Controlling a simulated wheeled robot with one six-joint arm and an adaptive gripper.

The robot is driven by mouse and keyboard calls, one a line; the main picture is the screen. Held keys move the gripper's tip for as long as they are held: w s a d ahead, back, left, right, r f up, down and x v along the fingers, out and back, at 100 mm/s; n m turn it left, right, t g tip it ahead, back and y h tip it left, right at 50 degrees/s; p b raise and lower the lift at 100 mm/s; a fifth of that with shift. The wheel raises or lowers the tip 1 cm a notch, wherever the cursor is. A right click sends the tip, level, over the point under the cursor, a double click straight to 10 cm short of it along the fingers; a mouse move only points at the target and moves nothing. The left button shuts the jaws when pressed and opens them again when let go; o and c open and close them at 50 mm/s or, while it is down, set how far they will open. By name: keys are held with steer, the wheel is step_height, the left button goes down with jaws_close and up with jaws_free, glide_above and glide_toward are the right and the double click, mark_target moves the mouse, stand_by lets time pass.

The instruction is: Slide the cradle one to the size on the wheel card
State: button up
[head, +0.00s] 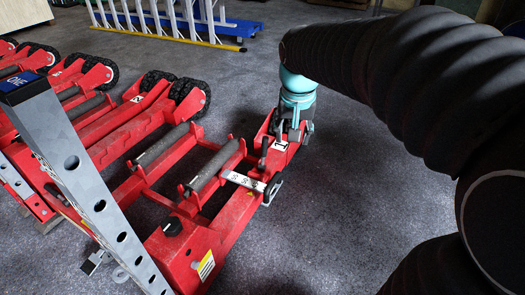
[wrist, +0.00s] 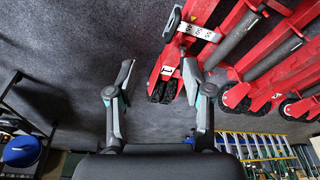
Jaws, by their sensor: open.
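A red wheeled cradle (head: 205,240) with two dark rollers (head: 216,166) stands on the floor beside a post with a blue sign reading ONE (head: 20,82). A pale plate with size marks (head: 243,181) crosses its right part; it also shows in the wrist view (wrist: 200,31). A small white card (head: 280,146) lies on the cradle's far end; its marking is too small to read surely. A dark upright peg (head: 263,150) stands near it. My gripper (head: 291,128) is at this far end, pointing down.
More red cradles with black wheels (head: 190,100) stand to the left. The grey perforated post (head: 85,180) stands in front of the near cradle. A ladder (head: 170,22) and a blue platform (head: 235,27) lie at the back. Floor right of the cradle is clear.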

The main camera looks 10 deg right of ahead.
steer(key=w+f+m+g+b, duration=0.2)
steer(key=w+f, duration=0.7)
steer(key=w, duration=0.4)
steer(key=m+g+h+b, duration=0.1)
steer(key=m+g, duration=0.1)
glide_toward(273, 179)
steer(key=f, duration=0.3)
steer(key=f+b, duration=0.1)
steer(key=f, duration=0.2)
steer(key=s+d+f+b, duration=0.1)
steer(key=f, duration=0.2)
steer(key=shift+f, duration=0.2)
steer(key=shift+s+d, duration=0.1)
jaws_close()
